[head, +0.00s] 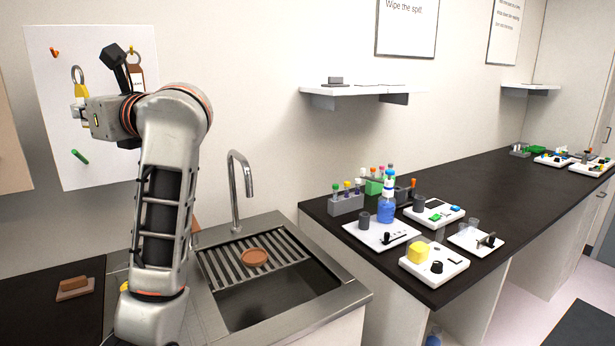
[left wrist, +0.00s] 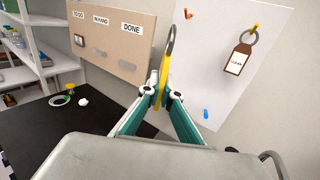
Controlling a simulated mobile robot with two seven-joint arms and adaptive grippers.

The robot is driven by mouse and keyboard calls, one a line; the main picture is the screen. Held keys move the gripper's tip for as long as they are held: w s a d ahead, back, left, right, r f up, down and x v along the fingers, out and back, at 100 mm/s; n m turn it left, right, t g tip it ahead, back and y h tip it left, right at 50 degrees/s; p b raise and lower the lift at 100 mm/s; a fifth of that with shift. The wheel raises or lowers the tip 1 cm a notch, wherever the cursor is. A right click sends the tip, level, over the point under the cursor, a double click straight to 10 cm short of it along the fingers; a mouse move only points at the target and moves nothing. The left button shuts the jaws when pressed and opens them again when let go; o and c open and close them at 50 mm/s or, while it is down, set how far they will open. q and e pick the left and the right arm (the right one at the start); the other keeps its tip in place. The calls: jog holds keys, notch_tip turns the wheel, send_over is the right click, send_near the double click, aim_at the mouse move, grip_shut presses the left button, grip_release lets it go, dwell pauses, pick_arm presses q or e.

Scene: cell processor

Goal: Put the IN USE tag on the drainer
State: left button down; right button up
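My left gripper (head: 84,104) is raised in front of the white wall panel (head: 50,130). In the left wrist view its fingers (left wrist: 161,92) are closed on a yellow tag (left wrist: 164,72) with a metal ring at its top. The tag is edge-on, so its wording cannot be read. A brown tag (left wrist: 238,60) with a white label, apparently CLEAN, hangs by its ring from a yellow hook on the panel. The slatted drainer (head: 216,268) lies across the sink, right of my left arm and well below the gripper. My right gripper is out of view.
A round brown dish (head: 255,257) sits on the drainer. The tap (head: 235,190) stands behind the sink. A board (left wrist: 110,50) labelled TO DO, IN HAND and DONE hangs left of the panel.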

pick_arm(q)
notch_tip(320, 180, down, 15)
jog(key=m+t+h, duration=0.2)
jog(key=t, duration=0.1)
jog(key=s+d+f+m+t+h, duration=0.2)
jog(key=s+d+f+m+h, duration=0.1)
jog(key=f, duration=0.6)
jog(key=s+d+f+m+t+h, duration=0.2)
jog(key=s+d+f+h, duration=0.4)
jog(key=f, duration=0.3)
jog(key=s+d+f+m+t+h, duration=0.2)
jog(key=s+d+f+m+h, duration=0.2)
jog(key=f, duration=0.5)
jog(key=shift+s+d+m+t, duration=0.3)
jog(key=shift+s+d+m, duration=0.3)
jog(key=shift+s+d, duration=0.15)
jog(key=shift+s+d+f+h, duration=0.15)
jog(key=shift+s+d+h, duration=0.05)
jog(key=shift+h, duration=0.2)
jog(key=shift+s, duration=0.1)
